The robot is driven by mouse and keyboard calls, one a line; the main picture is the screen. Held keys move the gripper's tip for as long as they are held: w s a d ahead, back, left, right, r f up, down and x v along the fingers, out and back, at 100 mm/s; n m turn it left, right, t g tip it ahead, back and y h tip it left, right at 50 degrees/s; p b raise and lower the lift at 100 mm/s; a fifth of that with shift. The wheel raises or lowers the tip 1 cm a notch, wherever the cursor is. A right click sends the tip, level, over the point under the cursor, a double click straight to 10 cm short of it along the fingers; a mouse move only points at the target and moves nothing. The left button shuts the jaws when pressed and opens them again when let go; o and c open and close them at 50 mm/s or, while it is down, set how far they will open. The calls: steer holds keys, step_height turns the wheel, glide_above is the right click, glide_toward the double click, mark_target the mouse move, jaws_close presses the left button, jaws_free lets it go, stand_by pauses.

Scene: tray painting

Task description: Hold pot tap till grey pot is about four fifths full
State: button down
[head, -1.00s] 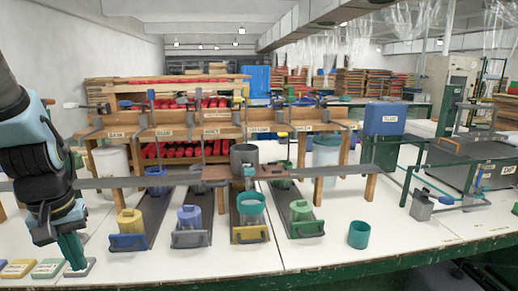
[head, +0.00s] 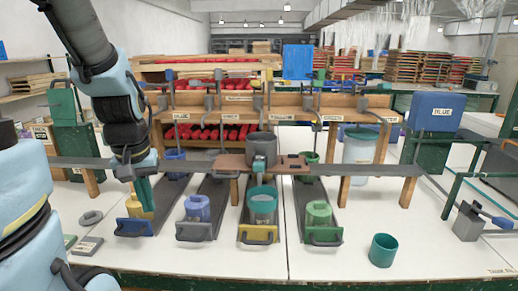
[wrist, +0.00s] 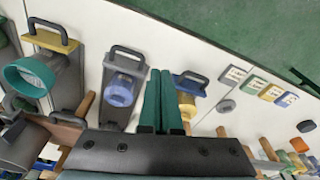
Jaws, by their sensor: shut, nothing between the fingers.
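A dark grey pot (head: 262,148) stands upright on a brown carriage (head: 232,160) on the long grey rail. Its inside and fill level are hidden in the head view. The pot partly shows at the lower left of the wrist view (wrist: 18,150). I cannot tell which part is the pot tap. My gripper (head: 146,195) has teal fingers, shut and empty, pointing down near the blue-handled slide at the left. It is well left of the pot. Its shut fingers also show in the wrist view (wrist: 160,98).
Below the rail, slides hold a yellow cup (wrist: 187,106), a blue cup (head: 197,208), a teal-rimmed cup (head: 263,208) and a green cup (head: 319,213). A loose teal cup (head: 383,250) stands at right. Levers line the wooden shelf (head: 290,103). The front table is mostly clear.

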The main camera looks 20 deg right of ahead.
steer(key=w+d+r+m+p, duration=0.2)
steer(key=w+d+r+p, duration=0.1)
steer(key=d+r, duration=1.05)
step_height(320, 180, up, 7)
steer(key=m+p, duration=0.1)
glide_above(258, 163)
steer(key=s, duration=0.1)
steer(key=shift+s+a+r+h, duration=0.1)
steer(key=shift+a+h, duration=0.15)
steer(key=shift+h, duration=0.15)
steer(key=f+p, duration=0.1)
steer(key=f, duration=0.3)
steer(key=w+f+p, duration=0.1)
steer(key=f, duration=0.3)
steer(key=f+p, duration=0.1)
steer(key=f, duration=0.3)
steer(key=shift+w+d+f, duration=0.1)
steer(key=shift+w+d, duration=0.05)
steer(key=shift+d, duration=0.1)
steer(key=shift+f+p, duration=0.35)
steer(key=shift+f, duration=0.45)
